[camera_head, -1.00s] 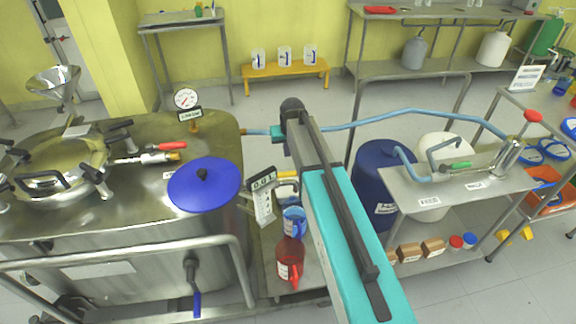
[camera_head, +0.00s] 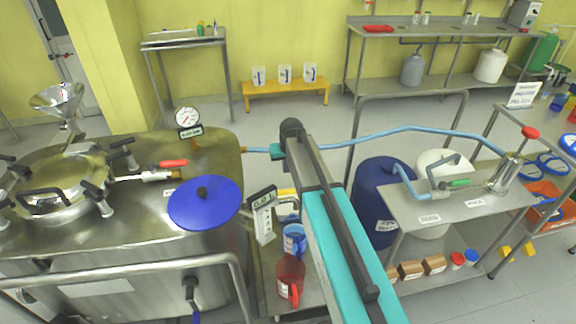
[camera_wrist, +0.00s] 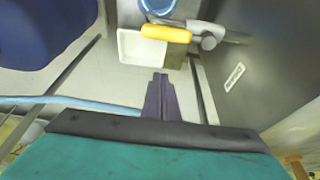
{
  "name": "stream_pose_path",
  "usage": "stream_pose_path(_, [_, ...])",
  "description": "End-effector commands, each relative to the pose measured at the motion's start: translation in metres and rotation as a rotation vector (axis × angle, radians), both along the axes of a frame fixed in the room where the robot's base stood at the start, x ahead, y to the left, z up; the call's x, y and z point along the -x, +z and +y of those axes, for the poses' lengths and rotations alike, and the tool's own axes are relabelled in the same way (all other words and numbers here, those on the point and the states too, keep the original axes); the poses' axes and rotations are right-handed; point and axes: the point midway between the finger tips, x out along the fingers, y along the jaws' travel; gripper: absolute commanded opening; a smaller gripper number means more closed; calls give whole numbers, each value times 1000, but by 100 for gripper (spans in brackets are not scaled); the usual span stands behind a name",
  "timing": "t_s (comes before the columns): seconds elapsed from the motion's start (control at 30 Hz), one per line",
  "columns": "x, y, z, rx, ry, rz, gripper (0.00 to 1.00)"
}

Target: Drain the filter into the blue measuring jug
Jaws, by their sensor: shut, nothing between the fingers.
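The blue measuring jug (camera_head: 294,241) stands on a low steel shelf beside the large steel vessel (camera_head: 130,250), just left of my arm. Its blue rim also shows at the top edge of the wrist view (camera_wrist: 157,5). A valve with a yellow handle (camera_wrist: 166,33) lies across the picture close to the jug's rim; part of the yellow handle (camera_head: 286,192) shows in the head view. My gripper (camera_wrist: 160,78) is shut and empty, below the yellow handle in the wrist view and apart from it. My arm hides it in the head view. I cannot see liquid in the jug.
A red jug (camera_head: 290,279) stands in front of the blue one. A digital display (camera_head: 263,202) is beside them. A blue lid (camera_head: 204,203) rests on the vessel. A blue drum (camera_head: 378,205), a steel side table (camera_head: 440,205) and a blue hose (camera_head: 400,130) are to the right.

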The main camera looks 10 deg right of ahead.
Motion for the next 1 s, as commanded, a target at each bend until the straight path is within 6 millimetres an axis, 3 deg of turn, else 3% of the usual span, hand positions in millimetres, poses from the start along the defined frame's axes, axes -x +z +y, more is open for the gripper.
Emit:
stream_pose_path(0.67, [-25, -66, 1, 0, 1, 2, 0])
stream_pose_path(1.0, [0, -69, 1, 0, 1, 1, 0])
